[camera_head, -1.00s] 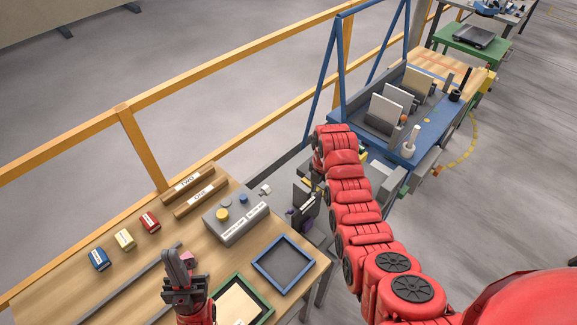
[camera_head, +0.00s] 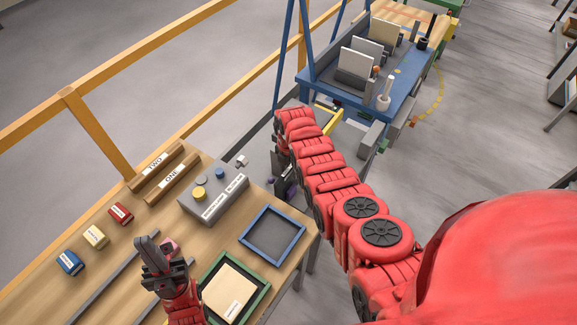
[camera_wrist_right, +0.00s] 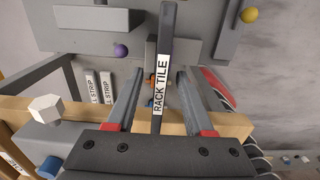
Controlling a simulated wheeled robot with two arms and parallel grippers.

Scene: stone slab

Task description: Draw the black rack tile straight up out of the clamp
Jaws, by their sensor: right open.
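The black rack tile (camera_wrist_right: 165,60) stands upright in the right wrist view, with a white "RACK TILE" label on its edge. Its far part meets a grey fixture (camera_wrist_right: 203,45), which looks like the clamp; how it is gripped there is unclear. My right gripper (camera_wrist_right: 159,74) is open, one finger on each side of the tile, with gaps visible. In the head view the right arm reaches beyond the bench, and its gripper (camera_head: 283,165) and the tile are hard to separate there. My left gripper (camera_head: 157,252) is over the bench; its finger gap is unclear.
The bench holds a blue-rimmed tray (camera_head: 299,233), a green-rimmed tray (camera_head: 263,292) and a grey button box (camera_head: 213,198). A blue cart (camera_head: 350,96) with upright plates stands beyond. A yellow railing (camera_head: 99,137) runs behind.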

